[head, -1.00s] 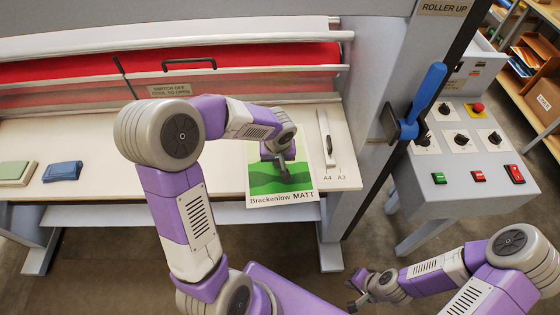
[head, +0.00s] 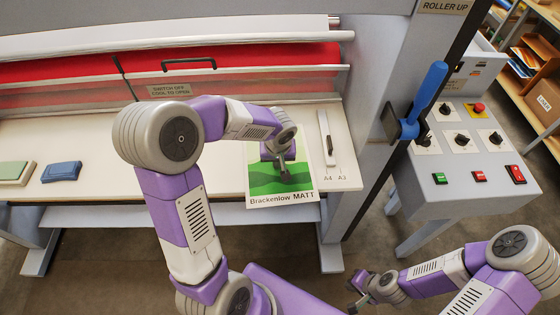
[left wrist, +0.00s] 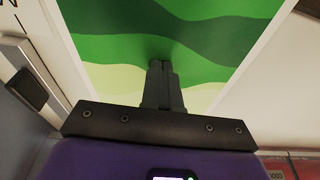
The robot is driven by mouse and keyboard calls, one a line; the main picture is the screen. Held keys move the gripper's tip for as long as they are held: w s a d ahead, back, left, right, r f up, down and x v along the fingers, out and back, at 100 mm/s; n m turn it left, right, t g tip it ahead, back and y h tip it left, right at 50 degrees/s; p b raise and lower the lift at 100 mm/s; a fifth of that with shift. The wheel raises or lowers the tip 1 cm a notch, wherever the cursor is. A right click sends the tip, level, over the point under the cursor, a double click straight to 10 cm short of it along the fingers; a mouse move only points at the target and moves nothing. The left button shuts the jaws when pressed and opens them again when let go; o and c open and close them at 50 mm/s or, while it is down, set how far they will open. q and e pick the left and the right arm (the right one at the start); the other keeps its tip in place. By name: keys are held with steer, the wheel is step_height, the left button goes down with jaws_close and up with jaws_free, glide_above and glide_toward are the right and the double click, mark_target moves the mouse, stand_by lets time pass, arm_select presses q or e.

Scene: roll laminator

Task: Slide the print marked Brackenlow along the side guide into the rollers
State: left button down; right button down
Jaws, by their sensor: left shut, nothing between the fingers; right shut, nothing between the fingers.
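The print marked Brackenlow MATT (head: 262,187) lies on the white feed table at its right part, its near edge reaching the table's front edge. It shows green bands and a white border. My left gripper (head: 284,178) is shut and empty over the print's green picture. In the left wrist view its closed fingertips (left wrist: 160,68) point at the green print (left wrist: 110,45); whether they touch it I cannot tell. The side guide (head: 327,140) is a pale strip with a dark slider just right of the print. The rollers lie behind the red film and clear guard (head: 250,85). My right gripper (head: 358,292) is shut and empty, low over the floor.
A blue lever (head: 428,95) stands on the machine's right post under a ROLLER UP sign. A control panel (head: 470,165) with knobs and buttons is further right. A blue cloth (head: 61,171) and a green pad (head: 16,172) lie on the table's left.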

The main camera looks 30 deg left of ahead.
mark_target(294, 165)
arm_select(q)
steer(key=shift+w+d+f+b, duration=0.1)
steer(key=shift+w+d+b, duration=0.1)
steer(key=shift+d, duration=0.15)
steer(key=shift+w+d+f+b, duration=0.1)
steer(key=shift+d+b, duration=0.1)
steer(key=shift+d, duration=0.1)
steer(key=shift+w+d+r+b, duration=0.1)
steer(key=shift+w+d+b, duration=0.45)
steer(key=shift+d, duration=0.55)
steer(key=shift+w, duration=0.1)
steer(key=shift+w+d+r, duration=0.1)
steer(key=shift+w+d, duration=0.1)
steer(key=shift+d, duration=0.05)
steer(key=shift+w+d+b, duration=0.15)
steer(key=shift+w+b, duration=0.05)
steer(key=shift+b, duration=0.2)
